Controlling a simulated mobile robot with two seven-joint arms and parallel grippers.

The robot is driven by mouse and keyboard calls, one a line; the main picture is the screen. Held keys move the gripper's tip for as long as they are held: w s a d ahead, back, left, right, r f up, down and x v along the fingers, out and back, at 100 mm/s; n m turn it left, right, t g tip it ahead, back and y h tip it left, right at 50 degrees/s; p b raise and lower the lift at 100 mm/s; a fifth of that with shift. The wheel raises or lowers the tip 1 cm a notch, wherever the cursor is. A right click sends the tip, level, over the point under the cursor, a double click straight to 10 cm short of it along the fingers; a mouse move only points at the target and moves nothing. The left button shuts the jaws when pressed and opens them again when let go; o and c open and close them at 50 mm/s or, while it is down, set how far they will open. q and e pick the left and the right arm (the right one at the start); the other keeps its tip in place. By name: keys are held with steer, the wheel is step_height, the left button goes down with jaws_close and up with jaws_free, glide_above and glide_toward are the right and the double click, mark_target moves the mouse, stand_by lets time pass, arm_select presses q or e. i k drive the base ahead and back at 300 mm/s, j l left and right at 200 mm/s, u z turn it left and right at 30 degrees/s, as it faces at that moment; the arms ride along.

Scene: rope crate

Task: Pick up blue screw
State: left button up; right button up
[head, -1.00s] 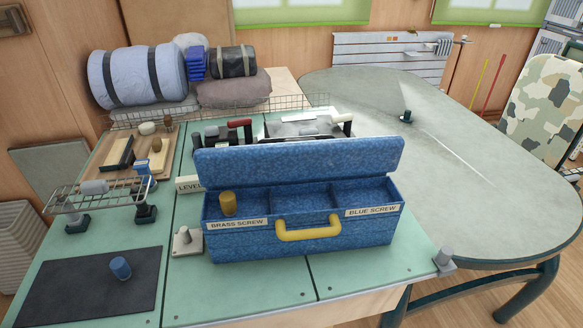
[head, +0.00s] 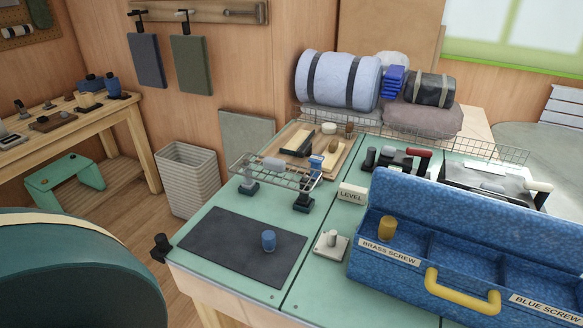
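The blue screw (head: 268,240) is a short blue cylinder standing on a dark grey mat (head: 225,244) at the front left of the green-topped bench. To its right is an open blue crate (head: 395,285) with a yellow handle (head: 462,292) and labels reading BRASS SCREW and BLUE SCREW. A brass screw (head: 387,228) stands in the crate's left compartment. The compartment behind the BLUE SCREW label is partly cut off at the frame's right edge; what shows of it looks empty. Neither of my grippers is in the head view.
A wire rack (head: 275,172) stands behind the mat. A grey base with a knob (head: 332,243) sits between mat and crate. A LEVEL sign (head: 352,194) stands behind it. A dark green rounded object (head: 75,270) fills the lower left. Floor shows left of the bench.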

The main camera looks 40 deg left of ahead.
mark_target(268, 236)
steer(key=u, duration=1.3)
